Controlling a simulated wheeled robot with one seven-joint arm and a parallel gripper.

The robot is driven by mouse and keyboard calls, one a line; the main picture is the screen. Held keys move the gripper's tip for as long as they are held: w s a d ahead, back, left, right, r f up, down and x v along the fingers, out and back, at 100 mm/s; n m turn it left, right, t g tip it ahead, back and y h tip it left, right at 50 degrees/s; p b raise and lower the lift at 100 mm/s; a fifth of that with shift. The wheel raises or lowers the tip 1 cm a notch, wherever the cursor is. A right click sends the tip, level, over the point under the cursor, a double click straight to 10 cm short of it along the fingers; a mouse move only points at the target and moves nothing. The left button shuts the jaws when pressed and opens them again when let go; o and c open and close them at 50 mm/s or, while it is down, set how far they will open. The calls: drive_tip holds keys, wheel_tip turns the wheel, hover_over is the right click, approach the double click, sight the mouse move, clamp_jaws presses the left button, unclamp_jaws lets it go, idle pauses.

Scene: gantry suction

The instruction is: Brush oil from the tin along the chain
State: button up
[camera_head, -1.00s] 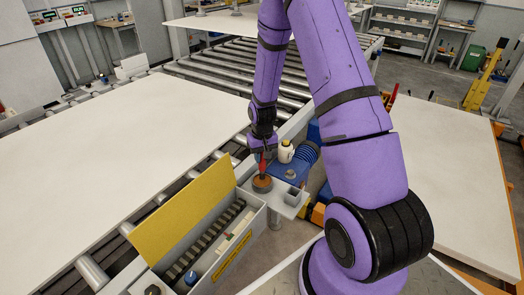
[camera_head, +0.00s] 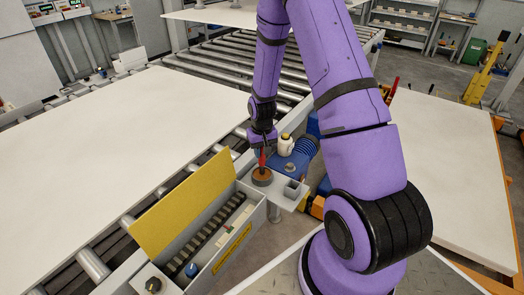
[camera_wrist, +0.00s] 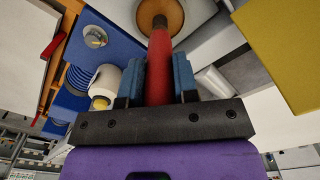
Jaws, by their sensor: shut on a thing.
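My gripper (camera_head: 263,142) is shut on the red handle of a brush (camera_head: 262,160), held upright with its head down. In the wrist view the red brush (camera_wrist: 159,65) sits between the blue finger pads. The round oil tin (camera_head: 262,177) with brown contents stands on a small grey shelf. The brush's lower end is at the tin's opening; I cannot tell how deep it reaches. The tin (camera_wrist: 172,15) also shows at the top of the wrist view. The dark chain (camera_head: 208,238) runs lengthwise inside an open grey housing, left of and nearer than the tin.
A yellow lid (camera_head: 180,207) stands raised along the housing's left side. A square grey cup (camera_head: 293,188) is on the shelf right of the tin. A white bottle (camera_head: 286,145) and blue motor (camera_head: 300,158) stand behind. A large white board (camera_head: 120,150) covers the rollers at left.

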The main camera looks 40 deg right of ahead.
drive_tip(key=shift+f, duration=0.55)
idle(1.4)
drive_tip(key=shift+r, duration=3.55)
